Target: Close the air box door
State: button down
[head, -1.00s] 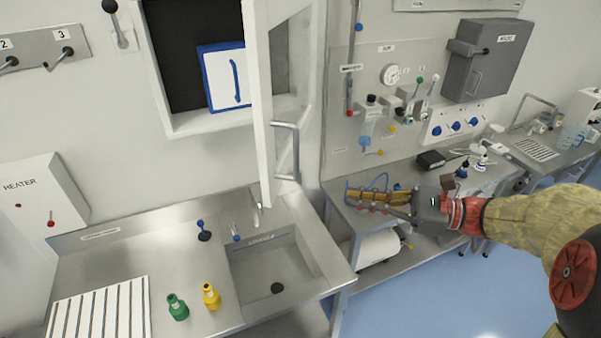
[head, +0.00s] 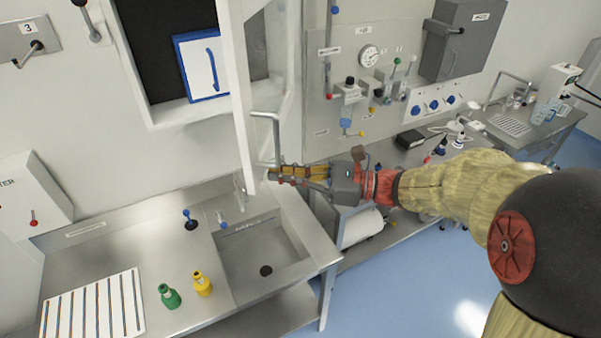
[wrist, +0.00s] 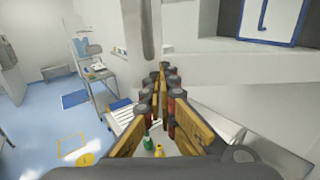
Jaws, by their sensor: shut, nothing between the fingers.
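A white wall box (head: 192,112) hangs above the sink counter, with a dark interior. Its white door (head: 238,95) stands wide open, jutting out from the wall. No air box label is readable on it. A grey bar handle (head: 277,138) sits on the door's right face. My gripper (head: 271,174) is shut and empty, its fingertips at the handle's lower end, close to the door's lower edge. I cannot tell whether they touch. In the wrist view the shut fingers (wrist: 164,72) point towards the box's underside, with a grey bar (wrist: 148,30) just above them.
A blue-framed white panel (head: 203,65) with a blue handle shows inside the box. Below are a steel sink (head: 265,250), a green bottle (head: 169,296) and a yellow bottle (head: 203,284). A grey wall box (head: 455,45) and gauge panel are to the right. Blue floor is clear in front.

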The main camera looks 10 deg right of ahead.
jog(key=shift+w+a, duration=0.25)
jog(key=shift+a, duration=0.35)
jog(key=shift+a, duration=0.1)
jog(key=shift+w+a+t, duration=0.15)
jog(key=shift+a+t, duration=0.15)
jog(key=shift+a, duration=0.3)
jog(key=w+a+m+t+h+b, duration=0.15)
jog(key=w+a+b, duration=0.3)
jog(key=a, duration=0.45)
jog(key=w+a+m+t+h+b, duration=0.1)
jog(key=w+a+m+t+b, duration=0.15)
jog(key=w+a, duration=0.5)
jog(key=shift+n, duration=0.4)
jog(key=x, duration=0.4)
jog(key=w+d+b+x, duration=0.1)
jog(key=x, duration=0.4)
jog(key=w+d+x, duration=0.1)
jog(key=x, duration=0.4)
jog(key=shift+w+a+b, duration=0.15)
jog(key=shift+w+b, duration=0.2)
jog(key=shift+r, duration=0.1)
